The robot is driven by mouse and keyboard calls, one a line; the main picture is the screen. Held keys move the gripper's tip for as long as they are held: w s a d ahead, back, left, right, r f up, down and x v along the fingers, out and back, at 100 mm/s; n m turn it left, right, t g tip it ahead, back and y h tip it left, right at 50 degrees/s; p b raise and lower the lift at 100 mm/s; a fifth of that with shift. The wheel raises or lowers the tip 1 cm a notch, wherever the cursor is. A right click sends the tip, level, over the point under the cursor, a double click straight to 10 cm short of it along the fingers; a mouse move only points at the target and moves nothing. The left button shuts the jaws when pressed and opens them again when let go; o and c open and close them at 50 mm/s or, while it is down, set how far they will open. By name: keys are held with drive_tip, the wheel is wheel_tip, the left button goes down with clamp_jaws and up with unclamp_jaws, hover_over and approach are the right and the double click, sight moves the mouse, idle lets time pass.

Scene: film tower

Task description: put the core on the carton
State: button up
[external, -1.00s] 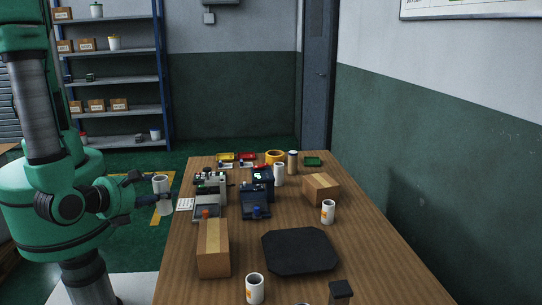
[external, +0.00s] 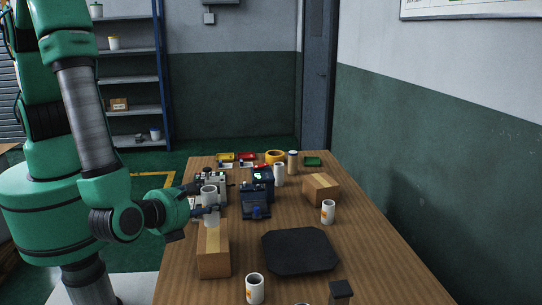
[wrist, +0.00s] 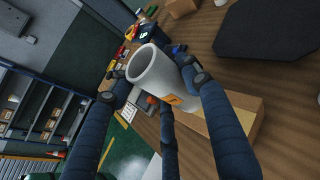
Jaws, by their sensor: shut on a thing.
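My gripper (external: 207,211) is shut on a white hollow core (external: 209,193), held upright over the far end of the near brown carton (external: 213,257). In the wrist view the core (wrist: 152,72) shows its open end and an orange label, with a dark finger on each side. The carton (wrist: 245,112) lies beyond and below it in that view. The core's lower end overlaps the carton's top in the external view; I cannot tell whether they touch.
Another carton (external: 320,189) stands farther back. White labelled cores stand at its front (external: 328,212) and near the front edge (external: 255,289). A black flat pad (external: 299,251) lies right of the near carton. Dark devices (external: 255,203) stand behind it.

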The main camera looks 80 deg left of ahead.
drive_tip(key=shift+f, duration=0.1)
drive_tip(key=shift+f+b, duration=0.45)
drive_tip(key=shift+f, duration=1.2)
drive_tip(key=shift+f, duration=0.1)
drive_tip(key=o, duration=1.1)
drive_tip(key=shift+o, duration=0.2)
drive_tip(key=shift+s+d+r, duration=0.25)
drive_tip(key=shift+d+r, duration=0.05)
drive_tip(key=shift+d, duration=0.05)
drive_tip(key=p+v, duration=0.1)
drive_tip(key=v, duration=1)
drive_tip(key=shift+p, duration=0.4)
